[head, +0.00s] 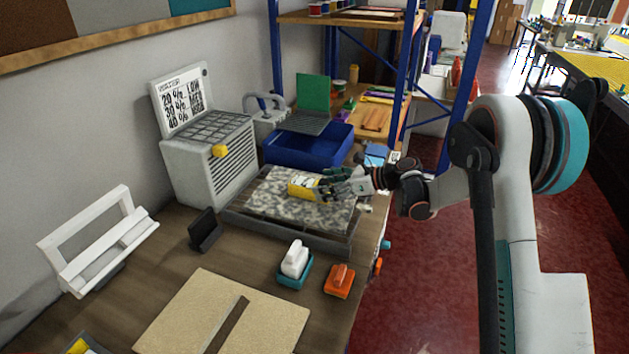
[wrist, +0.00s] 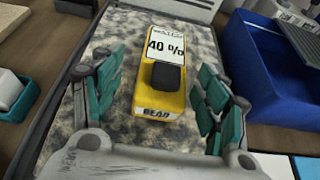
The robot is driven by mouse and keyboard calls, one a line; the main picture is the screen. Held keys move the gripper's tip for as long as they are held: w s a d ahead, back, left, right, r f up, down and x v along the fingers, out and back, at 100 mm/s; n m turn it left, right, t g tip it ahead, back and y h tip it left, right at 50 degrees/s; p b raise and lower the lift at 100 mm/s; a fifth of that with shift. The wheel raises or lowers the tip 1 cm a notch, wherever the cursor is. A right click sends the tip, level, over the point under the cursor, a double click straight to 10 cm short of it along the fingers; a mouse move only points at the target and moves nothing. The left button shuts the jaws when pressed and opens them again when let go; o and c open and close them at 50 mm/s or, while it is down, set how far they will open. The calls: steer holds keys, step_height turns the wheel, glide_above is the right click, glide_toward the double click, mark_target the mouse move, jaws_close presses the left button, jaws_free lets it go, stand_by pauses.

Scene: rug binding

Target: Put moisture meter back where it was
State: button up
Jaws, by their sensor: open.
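The moisture meter (wrist: 160,100) is a yellow block with a black pad, a white display reading "40 %" and the word "READ" on its near end. It lies on a speckled grey rug piece (wrist: 62,128). In the head view the yellow meter (head: 301,187) is on the rug piece (head: 268,203), which sits on a dark low tray (head: 288,232). My gripper (head: 328,184) is at the meter's right end there. In the wrist view my gripper (wrist: 163,75) is open, with teal-padded fingers on both sides of the meter and visible gaps between.
A light slatted box (head: 215,175) with a percentage sign (head: 183,100) and a yellow knob (head: 219,151) stands behind left. A blue bin (head: 300,147) is behind the tray. A black stand (head: 203,230), white brush (head: 294,260), orange tool (head: 340,278) and tan board (head: 205,315) lie nearer.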

steer(key=p+v, duration=0.1)
steer(key=v, duration=0.7)
steer(key=s+d+r+n+h, duration=0.1)
steer(key=s+r+n+h, duration=0.2)
steer(key=s+r+n, duration=0.45)
steer(key=s+d+r+n+h, duration=0.25)
steer(key=s+r, duration=0.25)
steer(key=s, duration=0.5)
steer(key=s+d+n+h, duration=0.2)
steer(key=s+n, duration=0.2)
steer(key=s, duration=0.3)
steer(key=s+d+f+n+t+h, duration=0.1)
steer(key=s+d+n+h, duration=0.1)
steer(key=s, duration=0.5)
steer(key=s+d+n+t+h, duration=0.1)
steer(key=s+d+n+h, duration=0.2)
steer(key=s+n, duration=0.2)
steer(key=shift+s+d+f+n, duration=0.2)
steer(key=shift+s+d+n, duration=0.1)
steer(key=shift+s, duration=0.75)
steer(key=shift+o, duration=0.4)
steer(key=shift+s+d+f+t, duration=0.1)
steer(key=shift+s+d+t, duration=0.05)
steer(key=shift+s+t, duration=0.15)
steer(key=shift+w+n, duration=0.15)
steer(key=shift+n, duration=0.15)
